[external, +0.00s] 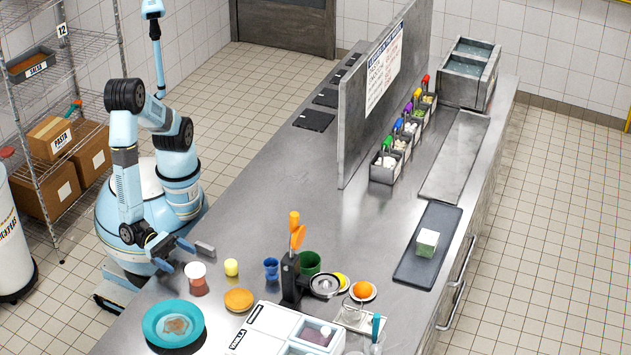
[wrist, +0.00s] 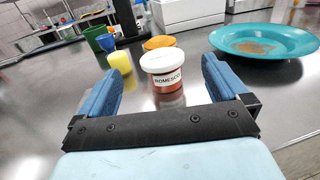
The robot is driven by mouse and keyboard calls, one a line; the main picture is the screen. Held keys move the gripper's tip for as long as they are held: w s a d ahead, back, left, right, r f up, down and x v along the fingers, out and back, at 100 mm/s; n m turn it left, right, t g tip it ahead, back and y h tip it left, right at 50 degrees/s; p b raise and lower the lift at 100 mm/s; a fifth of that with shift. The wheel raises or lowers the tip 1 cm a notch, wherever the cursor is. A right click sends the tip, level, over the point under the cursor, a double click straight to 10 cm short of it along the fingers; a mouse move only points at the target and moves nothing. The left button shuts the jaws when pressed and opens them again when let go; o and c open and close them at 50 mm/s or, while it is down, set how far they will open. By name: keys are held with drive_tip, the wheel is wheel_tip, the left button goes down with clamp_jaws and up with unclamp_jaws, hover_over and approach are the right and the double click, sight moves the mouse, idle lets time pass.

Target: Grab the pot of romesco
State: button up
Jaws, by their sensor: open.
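The pot of romesco (wrist: 164,78) has a white lid, a "ROMESCO" label and red-orange contents. It stands upright on the steel counter. In the external view the pot (external: 197,279) is near the counter's left edge, just below my gripper (external: 186,257). In the wrist view my gripper (wrist: 164,85) is open, with a blue finger on each side and the pot beyond and between them. The gap between the fingers is wider than the pot. I cannot tell whether the fingertips reach past its sides. Nothing is held.
A teal plate (external: 199,336) is close on the pot's right in the wrist view. A yellow cup-like item (external: 231,267), an orange round item (external: 239,299), a blue cup (external: 271,268) and a green container (external: 309,262) stand nearby. The counter's middle (external: 260,180) is clear.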

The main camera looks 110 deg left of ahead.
sight(194, 268)
drive_tip(key=shift+w+d+f, duration=0.15)
drive_tip(key=shift+w+d, duration=0.05)
drive_tip(key=shift+w, duration=1)
drive_tip(key=shift+w+d+f, duration=0.1)
drive_tip(key=shift+w+d, duration=0.15)
drive_tip(key=shift+w, duration=0.9)
drive_tip(key=shift+w+d+f, duration=0.15)
drive_tip(key=shift+w+d, duration=0.05)
drive_tip(key=shift+w, duration=1)
drive_tip(key=c, duration=1.2)
drive_tip(key=shift+o, duration=0.2)
drive_tip(key=shift+r, duration=0.1)
